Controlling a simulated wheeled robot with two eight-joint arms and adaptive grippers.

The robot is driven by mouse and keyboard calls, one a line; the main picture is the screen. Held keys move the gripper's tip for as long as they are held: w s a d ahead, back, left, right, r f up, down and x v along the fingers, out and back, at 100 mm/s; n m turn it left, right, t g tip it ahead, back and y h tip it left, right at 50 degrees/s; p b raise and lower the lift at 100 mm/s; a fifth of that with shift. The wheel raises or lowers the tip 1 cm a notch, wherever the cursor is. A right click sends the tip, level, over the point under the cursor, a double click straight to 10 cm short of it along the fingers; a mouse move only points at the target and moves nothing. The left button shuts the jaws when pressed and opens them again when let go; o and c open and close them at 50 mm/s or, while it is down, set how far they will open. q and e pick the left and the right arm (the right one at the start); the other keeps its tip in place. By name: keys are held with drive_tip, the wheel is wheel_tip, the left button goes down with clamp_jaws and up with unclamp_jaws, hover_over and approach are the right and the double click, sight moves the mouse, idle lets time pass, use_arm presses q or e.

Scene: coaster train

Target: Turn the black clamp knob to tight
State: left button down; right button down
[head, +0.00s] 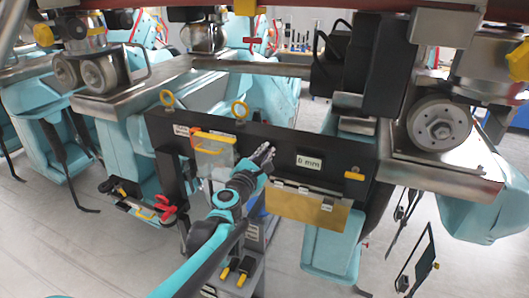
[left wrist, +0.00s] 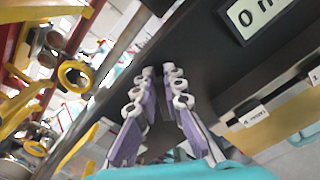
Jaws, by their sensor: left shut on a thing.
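My left gripper (head: 264,153) is at the front face of a black crossbar (head: 290,140), just left of a small white "mm" label plate (head: 309,162). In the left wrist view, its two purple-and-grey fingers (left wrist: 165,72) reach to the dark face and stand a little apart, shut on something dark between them. The black clamp knob is mostly hidden by the fingers and hard to tell from the black bar behind it. Its turn position cannot be read. My right gripper is not in view.
A yellow-brown hinged panel (head: 308,208) hangs below the bar to the right. A clear plate with a yellow edge (head: 213,155) is to the left. A red handle (head: 168,208) is lower left.

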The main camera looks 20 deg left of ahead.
use_arm(q)
drive_tip(key=m, duration=0.3)
drive_tip(key=f+m, duration=0.1)
drive_tip(key=m, duration=0.1)
drive_tip(key=shift+d+m+b, duration=0.3)
drive_tip(key=shift+d+b, duration=0.05)
drive_tip(key=m, duration=0.5)
drive_tip(key=shift+d+f+b, duration=0.1)
drive_tip(key=shift+f+b, duration=0.25)
drive_tip(key=shift+f, duration=0.05)
drive_tip(key=shift+m, duration=0.3)
drive_tip(key=c, duration=1.6)
unclamp_jaws()
drive_tip(key=shift+s, duration=0.2)
drive_tip(key=s, duration=1.1)
drive_tip(key=shift+s, duration=0.35)
